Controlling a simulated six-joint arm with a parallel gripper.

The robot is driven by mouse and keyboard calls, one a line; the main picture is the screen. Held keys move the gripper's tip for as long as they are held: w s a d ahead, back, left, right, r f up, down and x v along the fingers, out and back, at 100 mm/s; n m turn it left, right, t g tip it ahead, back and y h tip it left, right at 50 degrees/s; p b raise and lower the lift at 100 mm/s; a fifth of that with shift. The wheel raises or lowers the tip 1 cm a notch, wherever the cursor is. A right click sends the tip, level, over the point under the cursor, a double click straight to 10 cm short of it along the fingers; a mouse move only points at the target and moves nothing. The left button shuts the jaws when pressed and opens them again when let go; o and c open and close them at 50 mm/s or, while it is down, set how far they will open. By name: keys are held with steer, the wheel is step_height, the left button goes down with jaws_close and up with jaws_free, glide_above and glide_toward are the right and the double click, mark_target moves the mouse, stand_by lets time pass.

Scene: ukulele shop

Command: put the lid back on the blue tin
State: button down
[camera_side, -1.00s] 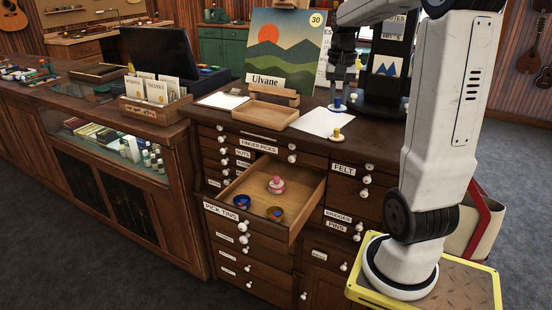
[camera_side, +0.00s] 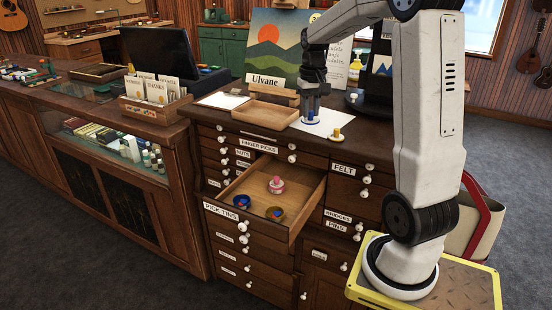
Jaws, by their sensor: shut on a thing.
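My gripper (camera_side: 311,113) points down over the white sheet on the cabinet top. It is shut on the blue lid (camera_side: 310,121), which shows just under the fingertips. The lid's height above the sheet is hard to tell. The blue tin (camera_side: 242,202) stands uncovered at the front left of the open drawer (camera_side: 298,207), with small coloured things inside. The drawer is below and to the left of my gripper. A second uncovered tin (camera_side: 275,213), with a yellowish rim, stands to its right. A tin with a pink knob (camera_side: 277,186) stands behind them, covered.
A yellow-knobbed lid (camera_side: 336,134) lies on the cabinet top by the white sheet (camera_side: 326,125). A wooden tray (camera_side: 268,115) and a propped mountain picture (camera_side: 278,45) stand left of and behind my gripper.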

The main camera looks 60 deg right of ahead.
steer(key=w+a+f+n, duration=0.5)
steer(key=w+f+n, duration=0.1)
steer(key=w+f, duration=0.2)
steer(key=w+a+f+n, duration=0.6)
steer(key=w+f+n, duration=0.1)
steer(key=f, duration=0.3)
steer(key=shift+w+a+n, duration=0.25)
steer(key=shift+w+n, duration=0.05)
steer(key=shift+w, duration=0.35)
steer(key=shift+f, duration=0.15)
steer(key=shift+f, duration=3.05)
steer(key=shift+d+f, duration=0.1)
steer(key=shift+f, duration=0.1)
jaws_free()
steer(key=shift+r, duration=0.15)
